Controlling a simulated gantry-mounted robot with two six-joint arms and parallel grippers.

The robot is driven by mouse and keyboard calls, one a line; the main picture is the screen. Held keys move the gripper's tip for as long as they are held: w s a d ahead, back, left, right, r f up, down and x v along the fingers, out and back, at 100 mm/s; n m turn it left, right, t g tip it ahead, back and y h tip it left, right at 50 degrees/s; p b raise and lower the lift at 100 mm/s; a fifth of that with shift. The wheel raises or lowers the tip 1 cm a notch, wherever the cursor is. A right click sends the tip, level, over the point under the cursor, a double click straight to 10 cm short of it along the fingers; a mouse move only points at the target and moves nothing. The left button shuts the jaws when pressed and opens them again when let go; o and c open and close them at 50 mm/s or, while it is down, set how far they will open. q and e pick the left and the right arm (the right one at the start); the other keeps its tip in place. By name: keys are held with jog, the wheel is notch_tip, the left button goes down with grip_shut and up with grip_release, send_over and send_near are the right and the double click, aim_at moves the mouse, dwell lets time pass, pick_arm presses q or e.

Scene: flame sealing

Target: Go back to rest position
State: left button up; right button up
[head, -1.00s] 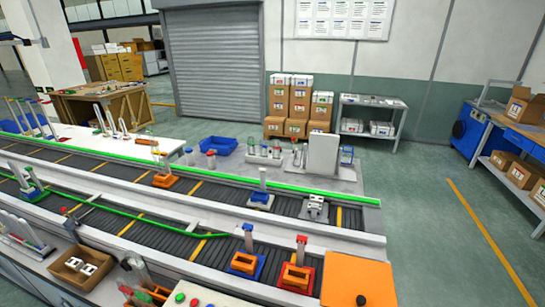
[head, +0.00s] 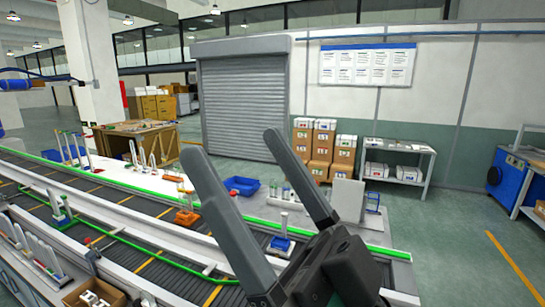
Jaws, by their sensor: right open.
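My right gripper (head: 242,150) is large in the middle of the head view, close to the camera. Its two long grey fingers point up and to the left, spread wide apart with nothing between them. It is raised in front of the conveyor line and hides part of the right end of it. My left gripper is not in view.
Conveyors with green rails (head: 60,172) run across the lower left. An orange fixture (head: 187,217) and a blue-based fixture (head: 281,245) stand on them. A blue bin (head: 241,185) sits behind. Stacked cartons (head: 322,150) and a grey shelf (head: 397,160) stand by the wall.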

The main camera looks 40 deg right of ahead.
jog(key=h, duration=0.1)
jog(key=d+h, duration=0.1)
jog(key=d+m+h, duration=0.1)
jog(key=shift+r+h, duration=0.25)
jog(key=shift+h, duration=0.15)
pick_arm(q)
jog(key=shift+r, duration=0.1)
pick_arm(e)
jog(key=shift+r+h, duration=0.1)
jog(key=shift+h, duration=0.2)
